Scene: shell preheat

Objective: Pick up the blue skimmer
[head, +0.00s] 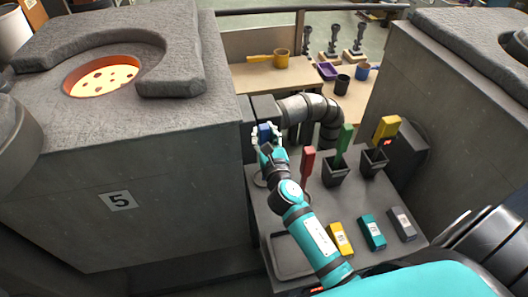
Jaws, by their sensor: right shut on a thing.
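The blue skimmer shows as a small blue handle (264,130) at the far left of the grey table. My right gripper (267,135) is shut on this handle, with its pale fingers on either side. The rest of the skimmer is hidden behind the gripper and arm, so I cannot tell whether it is clear of its holder. My left gripper is not in view.
Red (308,164), green (345,138) and yellow (387,127) handles stand close by, the last two in dark cups. Coloured blocks (372,231) lie in front. A furnace marked 5 (170,170) is left; another block (440,100) stands right. A pipe (310,107) runs behind.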

